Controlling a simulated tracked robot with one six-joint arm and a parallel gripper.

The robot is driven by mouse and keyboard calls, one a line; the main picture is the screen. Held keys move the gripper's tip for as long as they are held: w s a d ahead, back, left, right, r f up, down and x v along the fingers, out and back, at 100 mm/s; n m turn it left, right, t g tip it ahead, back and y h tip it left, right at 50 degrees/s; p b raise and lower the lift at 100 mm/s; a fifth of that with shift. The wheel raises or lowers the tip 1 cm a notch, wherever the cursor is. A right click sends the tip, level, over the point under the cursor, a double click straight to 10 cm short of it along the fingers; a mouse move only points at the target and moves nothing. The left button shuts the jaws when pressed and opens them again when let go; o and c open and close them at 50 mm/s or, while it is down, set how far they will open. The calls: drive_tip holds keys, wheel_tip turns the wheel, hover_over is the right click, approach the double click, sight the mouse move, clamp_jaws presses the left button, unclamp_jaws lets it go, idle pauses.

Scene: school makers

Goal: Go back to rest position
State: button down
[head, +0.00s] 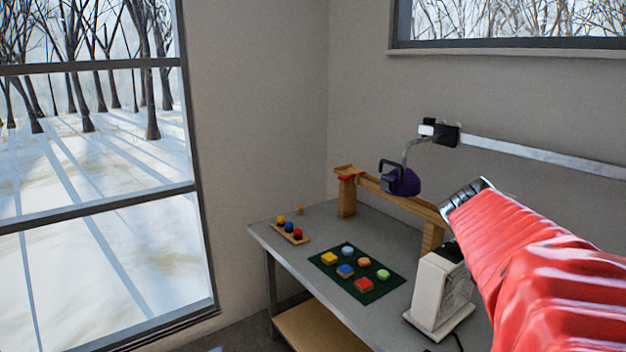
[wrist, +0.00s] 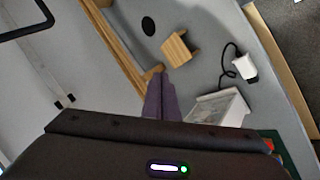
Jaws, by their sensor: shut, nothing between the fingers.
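My gripper (wrist: 159,80) shows in the wrist view as two purple fingers lying side by side, shut with nothing between them. The dark housing of my wrist fills the bottom of that view. In the head view my red-sleeved arm reaches in from the lower right, and its silver and black end is level with the right end of the wooden rail. The fingers cannot be made out in the head view. In the wrist view the fingers overlap the table near the rail's end; whether they touch anything cannot be told.
A grey table (head: 325,228) bears a wooden rail (head: 382,190), a white device (head: 432,290), a green mat (head: 330,270) with several coloured pieces and a small board (head: 296,238) with balls. A purple object (head: 402,183) with a black handle is by the rail. Walls stand behind.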

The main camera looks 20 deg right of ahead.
drive_tip(key=w+a+f+n+t+y, duration=0.1)
drive_tip(key=w+a+f, duration=0.15)
drive_tip(key=a, duration=0.45)
drive_tip(key=w+a+f+n+t+y, duration=0.1)
drive_tip(key=w+a+f+t+y, duration=0.15)
drive_tip(key=a, duration=0.35)
drive_tip(key=w+a+f+n+t+y, duration=0.1)
drive_tip(key=w+a+f+n, duration=0.15)
drive_tip(key=a, duration=0.45)
drive_tip(key=s+a+f+n+t+y, duration=0.1)
drive_tip(key=s+a+n+t+y, duration=0.1)
drive_tip(key=a, duration=1.7)
drive_tip(key=shift+a+f+n+t+y, duration=0.35)
drive_tip(key=shift+n+y, duration=0.3)
drive_tip(key=shift+y, duration=0.3)
